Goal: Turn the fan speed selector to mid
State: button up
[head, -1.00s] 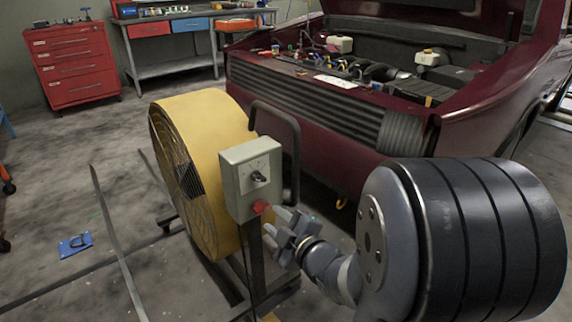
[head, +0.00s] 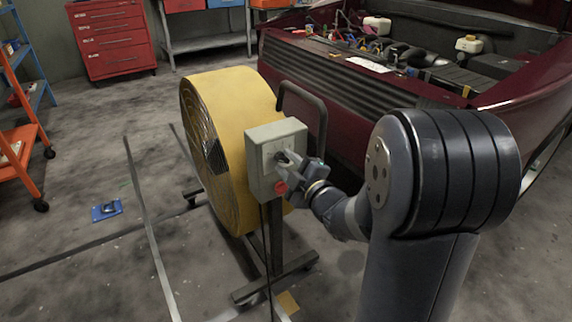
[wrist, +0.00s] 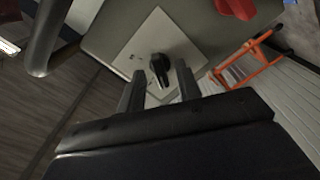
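The fan speed selector is a black knob (wrist: 160,70) on a pale plate (wrist: 136,50) on the front of the grey control box (head: 262,180). In the wrist view the knob lies between and just beyond the fingertips of my gripper (wrist: 160,88), with gaps on both sides. My gripper (head: 288,162) is open in front of the box in the head view and hides most of the knob there. A red button (head: 280,187) sits low on the box; it also shows in the wrist view (wrist: 236,8). The plate's markings are too small to read.
The yellow drum fan (head: 232,130) stands behind the box, with a dark tubular handle (head: 318,112) beside it. The red car (head: 350,130) is close behind my arm. An orange cart (head: 18,150) stands far left. The floor left of the fan is mostly open.

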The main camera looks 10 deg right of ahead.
jog(key=shift+w+a, duration=0.2)
jog(key=shift+w, duration=0.3)
jog(key=c, duration=0.7)
